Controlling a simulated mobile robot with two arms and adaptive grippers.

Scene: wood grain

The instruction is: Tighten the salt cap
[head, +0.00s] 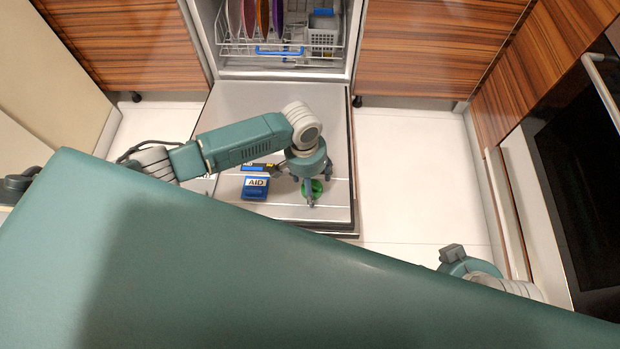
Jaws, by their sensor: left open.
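A green round cap (318,188) shows on the lowered dishwasher door (240,110), near the door's front edge. My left gripper (309,186) is directly over it, pointing down, with its fingers spread around the cap. The gripper hides part of the cap, and I cannot tell whether the fingers touch it. My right gripper (453,253) is far off at the lower right, mostly hidden behind my own body. I cannot tell whether it is open or shut.
A blue box marked AID (255,187) stands on the door left of the cap. A dark, blue and yellow item (256,167) lies behind it. The dishwasher rack (270,47) holds several plates. Open floor (415,150) lies right of the door; an oven (580,170) is further right.

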